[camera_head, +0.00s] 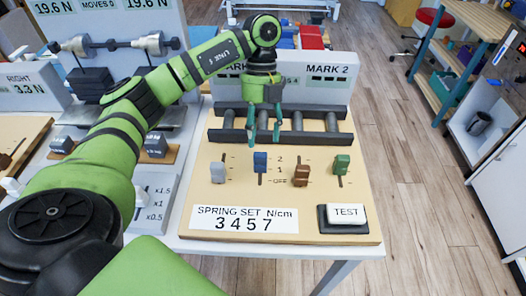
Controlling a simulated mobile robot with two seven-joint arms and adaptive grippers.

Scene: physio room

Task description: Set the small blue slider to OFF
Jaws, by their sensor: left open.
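The small blue slider (260,161) is a blue knob in a slot on the tan panel (200,190), second from the left. It sits at the upper part of its slot, about level with the mark 2; the marks 1 and OFF are lower. My left gripper (264,137) is open and points down, its two green fingers apart above and behind the blue slider, in front of the rack of dark bars. It appears to hold nothing. Its exact height over the panel is hard to tell. My right gripper is not in view.
A grey slider (218,173) is left of the blue one; a brown slider (301,175) and a green slider (341,164) are to its right. A display (244,219) reads 3 4 5 7. A TEST button (346,214) is at the front right. The bar rack (325,137) lies behind.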

